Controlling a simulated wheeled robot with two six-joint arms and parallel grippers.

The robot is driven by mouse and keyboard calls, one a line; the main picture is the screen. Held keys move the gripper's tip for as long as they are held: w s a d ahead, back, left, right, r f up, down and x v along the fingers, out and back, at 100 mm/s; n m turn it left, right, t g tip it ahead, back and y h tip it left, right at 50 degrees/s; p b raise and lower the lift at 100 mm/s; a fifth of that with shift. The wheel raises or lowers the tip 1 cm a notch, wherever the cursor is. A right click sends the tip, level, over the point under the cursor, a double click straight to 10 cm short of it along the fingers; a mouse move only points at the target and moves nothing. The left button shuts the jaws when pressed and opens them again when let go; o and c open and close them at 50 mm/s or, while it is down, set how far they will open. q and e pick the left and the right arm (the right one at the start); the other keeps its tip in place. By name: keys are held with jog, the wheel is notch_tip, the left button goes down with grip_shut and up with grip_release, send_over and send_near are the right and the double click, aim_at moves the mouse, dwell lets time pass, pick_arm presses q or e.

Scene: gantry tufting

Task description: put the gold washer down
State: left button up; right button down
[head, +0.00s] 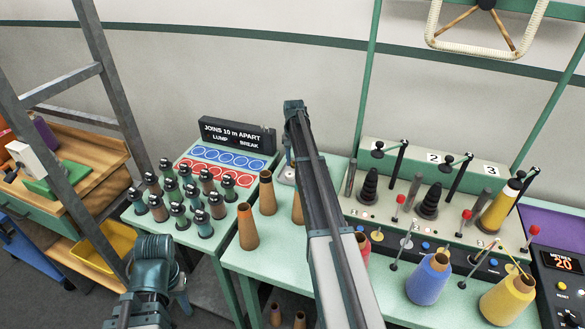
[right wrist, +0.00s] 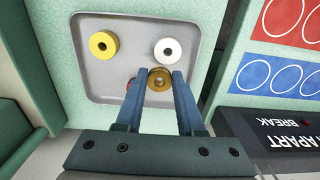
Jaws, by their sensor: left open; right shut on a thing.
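In the right wrist view my right gripper (right wrist: 160,78) is shut on the gold washer (right wrist: 160,87), a brass-coloured ring held between its fingertips. The washer is over the grey tray (right wrist: 110,75); I cannot tell whether it touches the tray floor. My left gripper (head: 150,285) is at the lower left, away from the tray.
A board with blue and red circles (head: 215,165) and a black sign (head: 237,134) stand left of the tray. Several dark bobbins (head: 204,223) and brown cones (head: 247,228) are nearby. A machine with numbered posts (head: 430,190) and yarn cones (head: 428,280) is to the right.

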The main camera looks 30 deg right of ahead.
aim_at(292, 166)
jog(key=shift+w+d, duration=0.1)
jog(key=shift+w, duration=0.55)
notch_tip(292, 166, down, 4)
jog(key=b, duration=0.4)
jog(key=shift+r, duration=0.2)
jog(key=shift+f, duration=0.1)
jog(key=c, duration=1)
grip_release()
jog(key=shift+f, duration=0.1)
jog(key=o, duration=0.5)
